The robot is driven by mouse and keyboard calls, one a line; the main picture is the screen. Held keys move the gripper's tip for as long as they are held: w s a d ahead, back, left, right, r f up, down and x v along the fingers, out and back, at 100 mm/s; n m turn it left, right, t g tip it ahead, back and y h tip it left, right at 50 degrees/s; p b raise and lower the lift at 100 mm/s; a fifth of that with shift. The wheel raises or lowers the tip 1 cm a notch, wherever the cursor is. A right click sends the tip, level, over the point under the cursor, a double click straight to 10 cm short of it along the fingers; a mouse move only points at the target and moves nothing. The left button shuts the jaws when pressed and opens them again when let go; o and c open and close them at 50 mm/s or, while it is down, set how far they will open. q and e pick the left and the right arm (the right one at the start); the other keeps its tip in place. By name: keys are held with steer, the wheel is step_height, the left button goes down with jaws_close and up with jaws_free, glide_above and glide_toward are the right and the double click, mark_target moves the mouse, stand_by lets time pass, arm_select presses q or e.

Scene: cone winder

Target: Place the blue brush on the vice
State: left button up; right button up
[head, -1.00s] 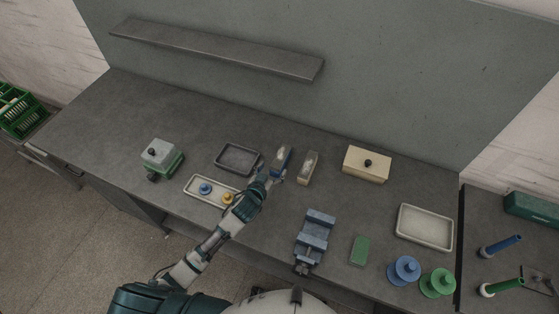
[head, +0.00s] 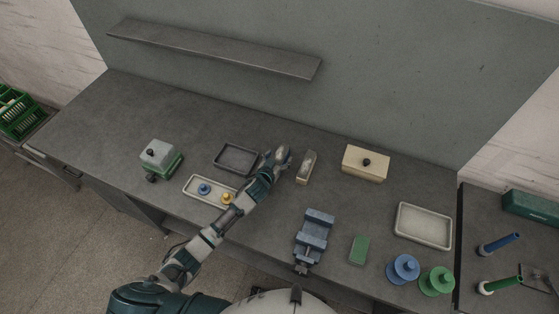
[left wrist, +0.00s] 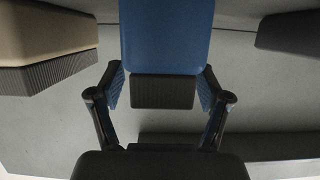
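The blue brush (left wrist: 167,38) lies at the middle of the bench. In the head view my left gripper (head: 279,160) covers most of it. In the left wrist view, its blue body and dark bristles (left wrist: 163,92) sit between the fingers of my left gripper (left wrist: 160,90). The fingers are spread, one on each side, with a small gap showing beside the bristles. The blue-grey vice (head: 314,235) stands nearer the front, to the right of my left arm, with nothing on it. My right gripper is not in view.
A beige brush (head: 306,168) stands close right of the gripper. A dark tray (head: 219,165) lies left, and a pale tray (head: 191,196) with blue and yellow pieces is near my forearm. A green block (head: 359,250) is right of the vice. A cream box (head: 366,163) stands behind.

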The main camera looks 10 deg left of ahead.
arm_select(q)
steer(key=c, duration=1.3)
steer(key=shift+r, duration=0.1)
steer(key=shift+c, duration=0.2)
